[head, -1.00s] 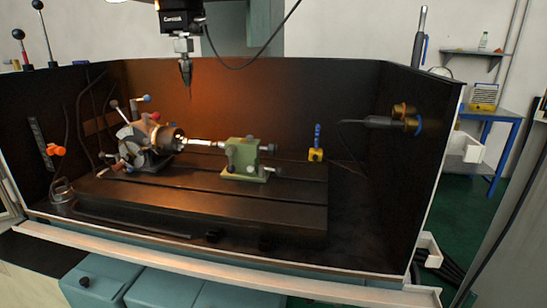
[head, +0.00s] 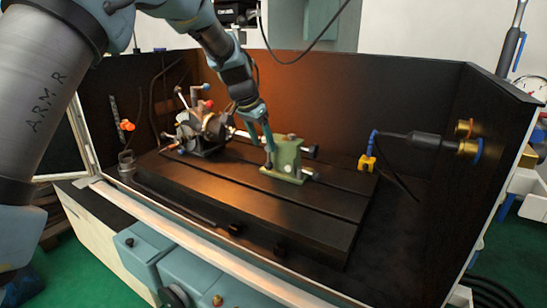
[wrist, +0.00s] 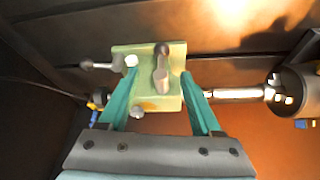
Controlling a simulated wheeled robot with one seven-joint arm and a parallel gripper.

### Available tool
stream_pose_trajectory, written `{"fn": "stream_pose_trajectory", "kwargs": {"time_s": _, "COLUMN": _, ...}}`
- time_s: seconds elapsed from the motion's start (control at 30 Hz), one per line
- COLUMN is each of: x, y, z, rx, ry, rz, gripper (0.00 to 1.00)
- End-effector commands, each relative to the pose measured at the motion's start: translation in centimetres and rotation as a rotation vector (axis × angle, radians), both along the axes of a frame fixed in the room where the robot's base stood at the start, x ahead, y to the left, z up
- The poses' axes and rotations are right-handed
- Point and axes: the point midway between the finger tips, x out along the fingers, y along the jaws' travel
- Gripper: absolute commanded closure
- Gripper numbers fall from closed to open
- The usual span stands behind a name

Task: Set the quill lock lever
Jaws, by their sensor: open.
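The green tailstock (head: 288,160) stands on the slotted table. It also fills the middle of the wrist view (wrist: 148,93). A short grey lever (wrist: 161,78) with a rounded dark end stands on its top; it appears to be the quill lock lever. A second grey handle (wrist: 98,65) sticks out to the left in the wrist view. My gripper (wrist: 158,76) is open, its teal fingers spread either side of the lever, over the tailstock. I cannot tell whether they touch it. In the head view my gripper (head: 269,148) reaches down at the tailstock's left side.
The indexing chuck (head: 204,130) stands left of the tailstock, with a bright workpiece (wrist: 235,93) running between them. A yellow-based blue item (head: 367,162) stands right. Dark enclosure walls (head: 430,100) surround the table (head: 215,190); its front right is clear.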

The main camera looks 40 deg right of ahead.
Motion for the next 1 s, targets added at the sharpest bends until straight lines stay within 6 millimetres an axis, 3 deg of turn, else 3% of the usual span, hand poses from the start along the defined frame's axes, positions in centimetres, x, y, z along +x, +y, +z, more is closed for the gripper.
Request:
{"fn": "stream_pose_trajectory", "kwargs": {"time_s": 0.2, "x": 0.0, "y": -1.6, "z": -3.7, "rx": 0.003, "ry": 0.002, "rz": 0.000, "gripper": 0.35}}
{"fn": "stream_pose_trajectory", "kwargs": {"time_s": 0.4, "x": 0.2, "y": -2.5, "z": -6.1, "rx": 0.001, "ry": 0.001, "rz": 0.002, "gripper": 0.35}}
{"fn": "stream_pose_trajectory", "kwargs": {"time_s": 0.83, "x": 0.2, "y": -2.9, "z": -7.0, "rx": 0.000, "ry": 0.000, "rz": 0.001, "gripper": 0.36}}
{"fn": "stream_pose_trajectory", "kwargs": {"time_s": 1.0, "x": 0.2, "y": -2.9, "z": -7.0, "rx": 0.000, "ry": 0.000, "rz": 0.001, "gripper": 0.55}}
